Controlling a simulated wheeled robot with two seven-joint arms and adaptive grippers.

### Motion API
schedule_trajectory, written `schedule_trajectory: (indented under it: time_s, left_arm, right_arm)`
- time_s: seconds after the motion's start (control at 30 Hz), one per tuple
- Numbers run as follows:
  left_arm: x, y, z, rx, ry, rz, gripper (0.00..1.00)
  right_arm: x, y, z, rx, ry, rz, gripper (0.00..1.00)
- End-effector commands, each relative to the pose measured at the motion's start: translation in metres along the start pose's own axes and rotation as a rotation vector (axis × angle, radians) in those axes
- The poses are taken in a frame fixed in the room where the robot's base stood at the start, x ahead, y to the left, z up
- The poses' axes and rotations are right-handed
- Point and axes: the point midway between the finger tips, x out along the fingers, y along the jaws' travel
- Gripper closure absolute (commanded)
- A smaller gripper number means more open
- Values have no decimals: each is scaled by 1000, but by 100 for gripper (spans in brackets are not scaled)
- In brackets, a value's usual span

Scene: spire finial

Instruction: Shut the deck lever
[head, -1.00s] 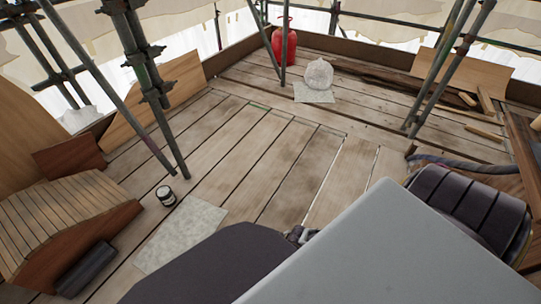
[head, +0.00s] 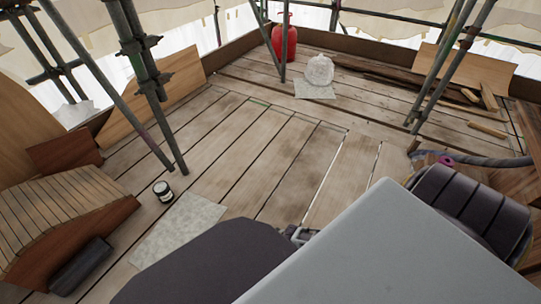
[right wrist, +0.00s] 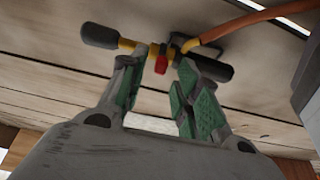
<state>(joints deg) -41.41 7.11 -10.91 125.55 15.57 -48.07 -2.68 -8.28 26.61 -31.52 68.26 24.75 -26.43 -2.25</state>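I cannot make out a deck lever for certain in either view. A small metal piece (head: 299,234) shows at the deck boards, mostly hidden by my own grey and dark parts; I cannot tell what it is. In the right wrist view, my right gripper (right wrist: 174,64) has its two green-padded fingers apart. Their tips are close to a torch-like tool with a black handle (right wrist: 100,36), a yellow body, a red part (right wrist: 161,67) and an orange hose (right wrist: 235,24). I cannot tell whether they touch it. My left gripper is not clearly visible.
Scaffold poles (head: 148,85) stand at left and right. A small jar (head: 163,191) is beside a pale sheet (head: 178,230). A red cylinder (head: 284,43) and a white bag (head: 318,70) stand at the back. Loose timber (head: 480,97) lies back right. The middle deck (head: 285,160) is clear.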

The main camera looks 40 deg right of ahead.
Motion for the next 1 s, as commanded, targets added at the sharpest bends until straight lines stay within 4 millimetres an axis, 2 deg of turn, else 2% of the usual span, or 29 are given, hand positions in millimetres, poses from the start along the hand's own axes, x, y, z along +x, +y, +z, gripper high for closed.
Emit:
schedule_trajectory:
  time_s: [0.4, 0.93, 1.0]
  left_arm:
    - [14, -2, 8, 1, 16, 20, 68]
    - [18, -2, 9, 1, 23, 24, 68]
    - [18, -2, 9, 1, 22, 24, 68]
  right_arm:
    - [27, 0, 1, 1, -1, 0, 68]
    - [32, 0, 0, 1, 0, 0, 68]
    - [32, 0, 0, 1, 0, 0, 76]
